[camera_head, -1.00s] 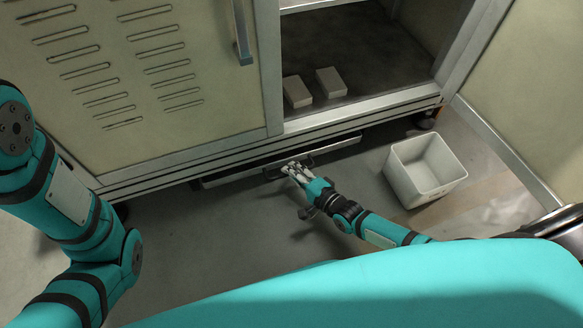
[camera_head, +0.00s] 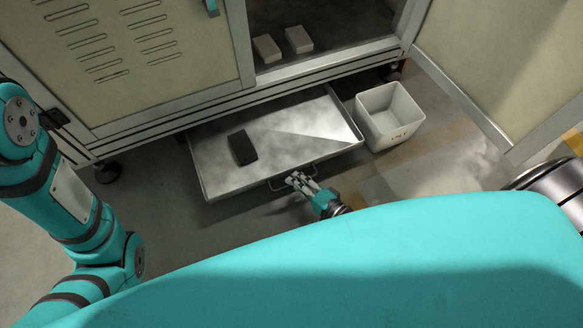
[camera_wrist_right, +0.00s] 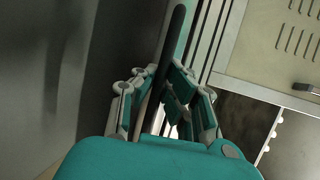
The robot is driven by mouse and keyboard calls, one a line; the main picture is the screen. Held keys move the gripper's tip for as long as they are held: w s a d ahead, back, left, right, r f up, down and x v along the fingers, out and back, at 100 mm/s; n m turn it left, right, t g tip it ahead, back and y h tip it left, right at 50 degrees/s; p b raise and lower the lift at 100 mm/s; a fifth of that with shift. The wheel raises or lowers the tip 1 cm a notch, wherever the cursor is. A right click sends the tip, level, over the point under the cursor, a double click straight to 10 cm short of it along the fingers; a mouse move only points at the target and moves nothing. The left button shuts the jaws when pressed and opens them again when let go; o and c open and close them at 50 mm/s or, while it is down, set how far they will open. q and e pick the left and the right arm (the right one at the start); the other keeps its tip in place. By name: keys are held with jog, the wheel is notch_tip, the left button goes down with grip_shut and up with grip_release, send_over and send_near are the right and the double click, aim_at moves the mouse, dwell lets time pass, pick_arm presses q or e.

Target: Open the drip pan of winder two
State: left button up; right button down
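The drip pan (camera_head: 290,125), a wide shallow metal tray, is drawn out from under the cabinet in the head view. A dark block (camera_head: 242,148) lies in it, left of the middle. A thin handle (camera_head: 277,184) sits on its front wall. My right gripper (camera_head: 299,180) is at this handle; in the wrist view a dark bar (camera_wrist_right: 174,45) runs between its fingers (camera_wrist_right: 165,88), which look closed around it. The exact contact is partly hidden by the fingers. My left arm comes in at the left, but its gripper is out of view.
The cabinet's left door (camera_head: 140,50) is shut; its right bay is open, with two small pale blocks (camera_head: 267,48) on the shelf. A white bin (camera_head: 388,116) stands on the floor right of the pan, close to it. An open door panel (camera_head: 500,60) is farther right.

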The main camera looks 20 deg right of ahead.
jog(key=shift+s+f, duration=0.15)
jog(key=shift+s, duration=1.1)
jog(key=c, duration=1.4)
grip_release()
